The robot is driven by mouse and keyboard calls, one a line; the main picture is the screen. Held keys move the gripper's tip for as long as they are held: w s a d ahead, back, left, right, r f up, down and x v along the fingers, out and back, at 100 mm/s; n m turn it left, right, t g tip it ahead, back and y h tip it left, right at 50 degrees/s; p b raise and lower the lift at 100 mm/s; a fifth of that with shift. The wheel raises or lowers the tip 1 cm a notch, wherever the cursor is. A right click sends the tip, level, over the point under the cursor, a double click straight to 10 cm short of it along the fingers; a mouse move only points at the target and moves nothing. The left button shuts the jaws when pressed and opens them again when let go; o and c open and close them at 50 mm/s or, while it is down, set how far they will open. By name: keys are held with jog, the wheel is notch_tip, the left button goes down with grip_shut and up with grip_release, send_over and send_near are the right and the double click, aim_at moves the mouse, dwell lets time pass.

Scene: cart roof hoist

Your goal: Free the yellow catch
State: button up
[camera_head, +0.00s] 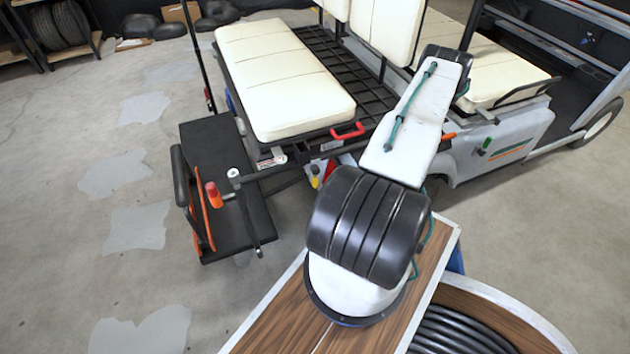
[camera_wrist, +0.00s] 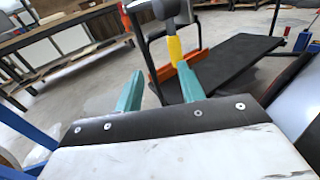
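The yellow catch (camera_head: 315,178) is a small upright piece below the cart's rear frame in the head view, left of my arm. In the wrist view, a yellow piece (camera_wrist: 175,48) hangs below a grey fitting, close to the tip of the right finger. I cannot tell whether they touch. My gripper (camera_wrist: 158,70) has two teal fingers standing well apart. In the head view my gripper is hidden behind my arm.
A black footboard (camera_head: 230,170) with an orange-red handle (camera_head: 214,194) lies behind the cart. A red handle (camera_head: 347,131) sits under the cream rear seat (camera_head: 285,85). An orange bar (camera_wrist: 195,58) lies just beyond the right finger.

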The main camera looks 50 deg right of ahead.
aim_at(315, 179)
jog(key=shift+t+h, duration=0.3)
jog(key=shift+h, duration=0.1)
jog(key=w, duration=0.2)
jog(key=w+a, duration=0.1)
jog(key=w, duration=0.5)
jog(key=shift+a+r, duration=0.2)
jog(key=shift+r, duration=0.1)
jog(key=shift+s, duration=0.1)
grip_shut()
